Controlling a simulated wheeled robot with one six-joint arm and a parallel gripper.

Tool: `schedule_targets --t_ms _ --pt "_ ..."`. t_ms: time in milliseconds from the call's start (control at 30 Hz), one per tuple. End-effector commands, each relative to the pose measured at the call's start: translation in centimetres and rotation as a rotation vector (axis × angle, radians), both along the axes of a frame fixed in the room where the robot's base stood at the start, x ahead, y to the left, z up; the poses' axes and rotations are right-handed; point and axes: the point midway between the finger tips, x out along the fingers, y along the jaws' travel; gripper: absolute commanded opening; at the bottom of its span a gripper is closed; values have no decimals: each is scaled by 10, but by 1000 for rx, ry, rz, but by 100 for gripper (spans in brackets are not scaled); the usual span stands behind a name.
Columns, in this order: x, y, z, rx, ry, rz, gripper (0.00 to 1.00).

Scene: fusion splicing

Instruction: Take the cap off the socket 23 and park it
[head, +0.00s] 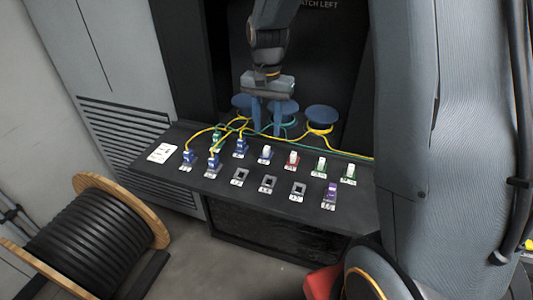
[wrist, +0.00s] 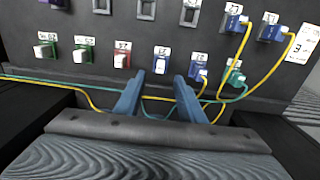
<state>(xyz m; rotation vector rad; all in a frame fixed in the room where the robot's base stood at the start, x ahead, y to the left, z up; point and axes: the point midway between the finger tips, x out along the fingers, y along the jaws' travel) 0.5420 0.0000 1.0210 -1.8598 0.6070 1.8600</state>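A row of small sockets with tiny number tags runs along the back of the dark shelf (head: 223,192). The blue socket with a white cap (head: 265,152), third from the left in the back row, appears to be socket 23, though its tag is hard to read. It also shows in the wrist view (wrist: 162,62), with the cap on it. My gripper (head: 266,130) is behind and above that row, pointing down. Its two blue fingers (wrist: 162,80) are open and empty, framing this socket in the wrist view, apart from the cap.
A red capped socket (head: 292,158) and two green ones (head: 320,166) stand to its right. Blue plugs with yellow cables (head: 240,146) are to its left. Empty grey square fixtures (head: 268,184) and a purple one (head: 330,194) line the front. Cables and blue spools (head: 322,114) lie behind.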

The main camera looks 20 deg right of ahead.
Motion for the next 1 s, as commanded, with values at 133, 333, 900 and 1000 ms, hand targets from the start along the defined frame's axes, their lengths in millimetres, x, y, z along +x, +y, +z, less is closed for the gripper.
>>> schedule_targets --t_ms 133,333,900,1000 --pt "1 1 -22 0 0 2 36" --pt "0 1 -47 0 2 2 36" --pt "0 1 -74 0 0 3 36" --pt "0 1 -74 0 0 3 36"
